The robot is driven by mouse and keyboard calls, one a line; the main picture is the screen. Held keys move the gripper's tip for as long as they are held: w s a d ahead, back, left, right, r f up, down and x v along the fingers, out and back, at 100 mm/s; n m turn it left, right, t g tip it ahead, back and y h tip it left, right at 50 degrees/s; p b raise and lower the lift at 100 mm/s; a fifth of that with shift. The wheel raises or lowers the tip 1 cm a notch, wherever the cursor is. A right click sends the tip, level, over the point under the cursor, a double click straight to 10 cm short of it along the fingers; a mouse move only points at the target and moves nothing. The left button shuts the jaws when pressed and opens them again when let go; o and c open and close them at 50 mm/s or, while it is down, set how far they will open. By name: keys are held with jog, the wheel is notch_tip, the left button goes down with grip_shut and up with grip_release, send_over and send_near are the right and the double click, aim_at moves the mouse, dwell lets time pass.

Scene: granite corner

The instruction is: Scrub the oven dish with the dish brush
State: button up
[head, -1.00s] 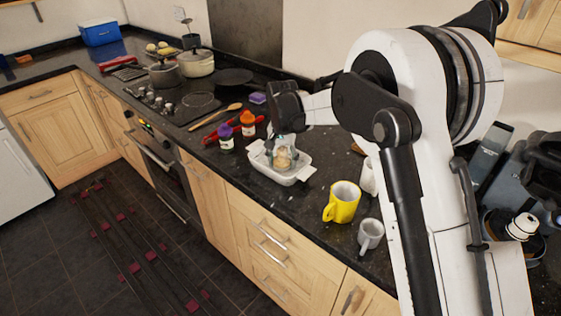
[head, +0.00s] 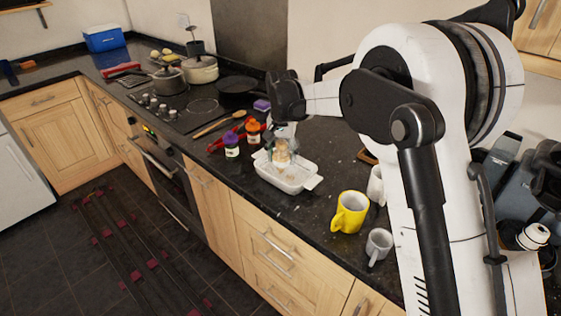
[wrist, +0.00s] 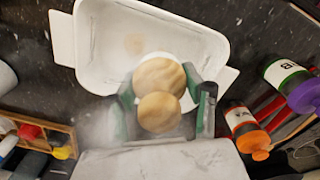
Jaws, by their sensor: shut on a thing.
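The white oven dish (head: 288,184) stands on the dark counter, with handles at its ends. In the wrist view the oven dish (wrist: 100,45) shows a faint brown patch on its inner floor. My gripper (head: 283,147) points down over the dish's back left end. It is shut on the dish brush (head: 281,156), whose round wooden top (wrist: 160,77) shows between the fingers in the wrist view. The bristles are hidden, so I cannot tell whether they touch the dish.
Purple-capped (head: 231,148) and orange-capped (head: 253,132) bottles stand close left of the dish. A yellow mug (head: 350,213) and grey mug (head: 379,244) stand to the right. A wooden spoon (head: 213,126) and pan (head: 238,82) lie behind. Bare counter lies between dish and yellow mug.

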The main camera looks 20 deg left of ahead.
aim_at(282, 141)
jog(key=shift+d+r+p, duration=0.1)
jog(key=shift+r+p, duration=0.55)
jog(key=shift+r, duration=1.3)
